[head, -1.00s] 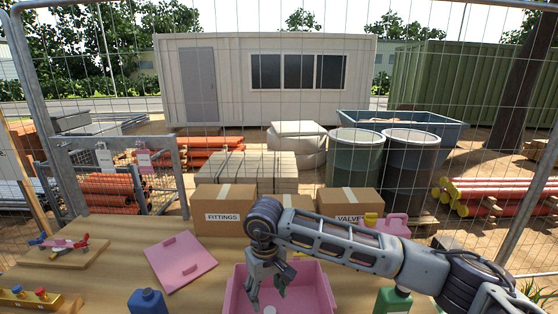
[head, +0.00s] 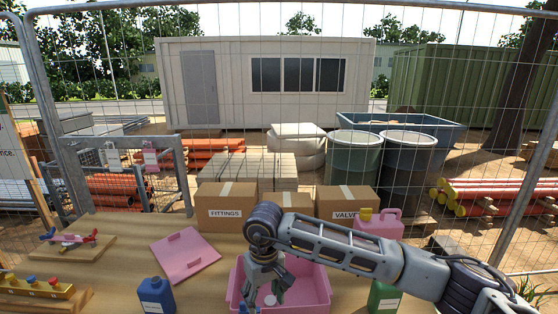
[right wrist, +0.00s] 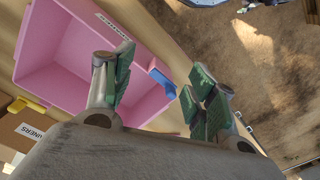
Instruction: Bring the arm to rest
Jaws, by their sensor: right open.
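My right arm comes in from the right in the head view and reaches across the wooden table (head: 110,240). My right gripper (head: 262,292) points down at the pink bin (head: 317,285), over its left part. Its fingers are apart with nothing seen between them. A small white round thing (head: 270,300) shows low in the bin by the fingers. In the right wrist view the open fingers (right wrist: 160,88) are beside the pink bin (right wrist: 70,50), with a blue object (right wrist: 160,82) beyond them. My left gripper is not in view.
A pink lid (head: 185,256), blue bottle (head: 155,296), green bottle (head: 384,297) and pink jug (head: 380,224) stand or lie around the bin. Cardboard boxes (head: 226,208) line the back, before a wire fence.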

